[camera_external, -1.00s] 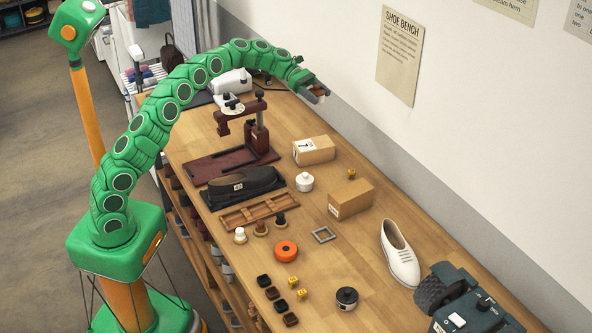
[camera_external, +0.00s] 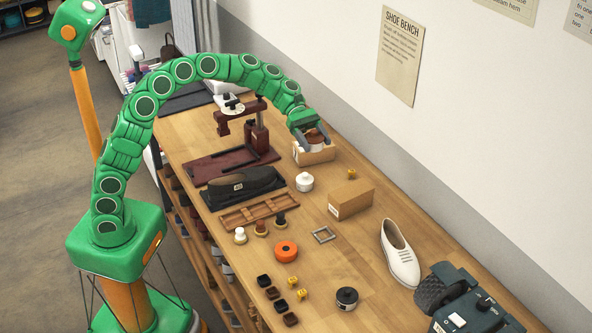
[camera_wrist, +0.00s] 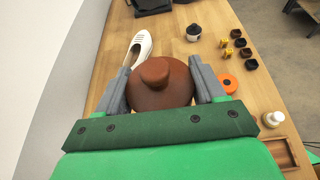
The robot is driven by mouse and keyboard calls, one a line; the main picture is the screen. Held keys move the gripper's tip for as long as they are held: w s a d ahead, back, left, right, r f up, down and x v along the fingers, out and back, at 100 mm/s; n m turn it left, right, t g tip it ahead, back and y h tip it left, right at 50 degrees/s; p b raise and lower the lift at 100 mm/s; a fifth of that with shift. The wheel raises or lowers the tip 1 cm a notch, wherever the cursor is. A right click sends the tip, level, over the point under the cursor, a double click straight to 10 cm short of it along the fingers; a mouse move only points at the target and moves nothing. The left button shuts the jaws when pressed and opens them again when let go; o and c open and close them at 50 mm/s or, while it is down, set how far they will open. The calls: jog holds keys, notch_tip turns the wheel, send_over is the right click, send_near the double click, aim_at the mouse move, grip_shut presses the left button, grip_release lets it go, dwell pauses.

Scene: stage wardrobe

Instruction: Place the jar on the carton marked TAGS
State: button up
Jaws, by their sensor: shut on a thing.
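A brown jar with a round knobbed lid (camera_wrist: 160,88) is between the two grey fingers of my gripper (camera_wrist: 163,88), which is shut on it. In the external view my gripper (camera_external: 316,139) holds the jar (camera_external: 316,145) upright at the rear carton (camera_external: 318,157). I cannot tell whether the jar touches the carton's top. A second carton (camera_external: 351,199) stands nearer the camera with a small label on its end. The lettering on both cartons is too small to read or covered. The wrist view shows neither carton clearly.
A white lidded pot (camera_external: 305,182) stands left of the nearer carton. A dark red press stand (camera_external: 257,140) is left of my gripper. A white shoe (camera_external: 400,255) and orange disc (camera_external: 286,251) are nearer. The wall is on the right.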

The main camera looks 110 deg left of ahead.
jog(key=shift+d+f, duration=0.1)
jog(key=shift+d, duration=0.65)
notch_tip(320, 180, down, 5)
send_over(353, 191)
jog(key=shift+s+d+f, duration=0.1)
jog(key=shift+f, duration=6.3)
jog(key=shift+f, duration=0.1)
jog(key=o, duration=1.6)
